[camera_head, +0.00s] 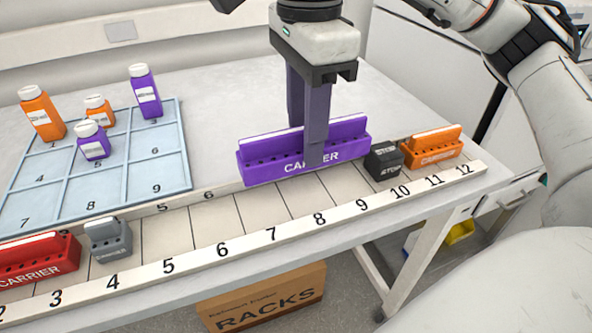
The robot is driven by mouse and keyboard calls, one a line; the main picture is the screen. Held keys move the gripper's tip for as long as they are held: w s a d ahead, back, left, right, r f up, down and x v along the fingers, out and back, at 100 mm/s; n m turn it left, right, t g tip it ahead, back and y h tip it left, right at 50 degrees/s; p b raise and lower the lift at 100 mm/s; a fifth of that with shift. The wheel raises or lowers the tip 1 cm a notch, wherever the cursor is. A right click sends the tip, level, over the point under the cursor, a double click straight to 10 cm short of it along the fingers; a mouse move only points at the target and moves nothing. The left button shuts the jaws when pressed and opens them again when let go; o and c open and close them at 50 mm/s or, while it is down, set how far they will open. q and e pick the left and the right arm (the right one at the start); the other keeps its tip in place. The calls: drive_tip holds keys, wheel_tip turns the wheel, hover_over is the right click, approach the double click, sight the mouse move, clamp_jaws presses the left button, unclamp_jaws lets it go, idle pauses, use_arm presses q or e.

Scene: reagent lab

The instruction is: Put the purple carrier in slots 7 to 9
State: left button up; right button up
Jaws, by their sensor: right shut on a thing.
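The purple carrier (268,165) is upright, with "CARRIER" on its front. My right gripper (314,155) comes down from above and is shut on its middle, one finger in front of it. The carrier is over the back part of the numbered rail (245,245), behind labels 7 to 9. I cannot tell whether its underside touches the rail. Its right end is close beside a black stop block (384,161) near slot 10. The slot floors in front of the carrier are bare. My left gripper is not in view.
An orange carrier (433,148) sits at slots 11 and 12. A grey block (110,240) is near slot 4, and a red carrier (38,262) is left of it. A blue grid tray (125,185) holds orange and purple bottles. Slots 5 and 6 are empty.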

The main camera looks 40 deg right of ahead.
drive_tip(key=shift+s+f, duration=0.2)
drive_tip(key=shift+f, duration=0.95)
wheel_tip(320, 180, down, 4)
drive_tip(key=shift+w+f, duration=0.1)
drive_tip(key=shift+b, duration=0.35)
drive_tip(key=o, duration=0.8)
drive_tip(key=shift+f, duration=0.1)
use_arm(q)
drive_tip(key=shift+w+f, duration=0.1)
use_arm(e)
drive_tip(key=shift+o, duration=0.5)
